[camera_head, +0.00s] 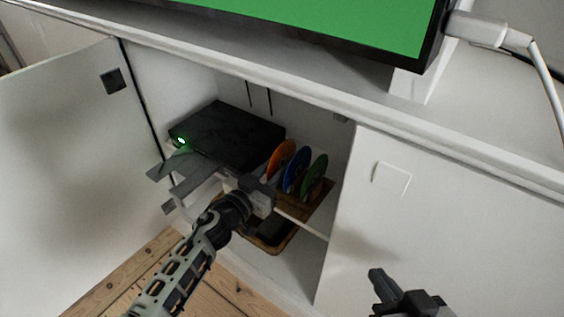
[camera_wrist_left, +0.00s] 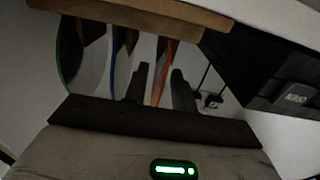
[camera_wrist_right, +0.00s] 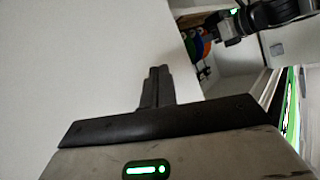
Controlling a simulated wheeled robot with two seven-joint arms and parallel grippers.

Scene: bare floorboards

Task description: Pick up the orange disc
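The orange disc (camera_head: 281,158) stands on edge at the left of a row in the open cabinet, beside a blue disc (camera_head: 296,170) and a green disc (camera_head: 314,177). My left gripper (camera_head: 270,181) is inside the cabinet, low in front of the discs. In the left wrist view the orange disc (camera_wrist_left: 165,72) is seen edge-on, running between the two spread fingers (camera_wrist_left: 160,82). Whether either finger touches it cannot be told. My right gripper (camera_head: 378,282) is outside, in front of the right door; its fingers (camera_wrist_right: 156,85) are together and empty.
A black box (camera_head: 225,135) with a green light sits left of the discs. The discs stand in a wooden holder (camera_head: 318,199) on the shelf. The left door (camera_head: 60,170) is open; the right door (camera_head: 440,215) is shut. A green screen (camera_head: 330,18) stands on top.

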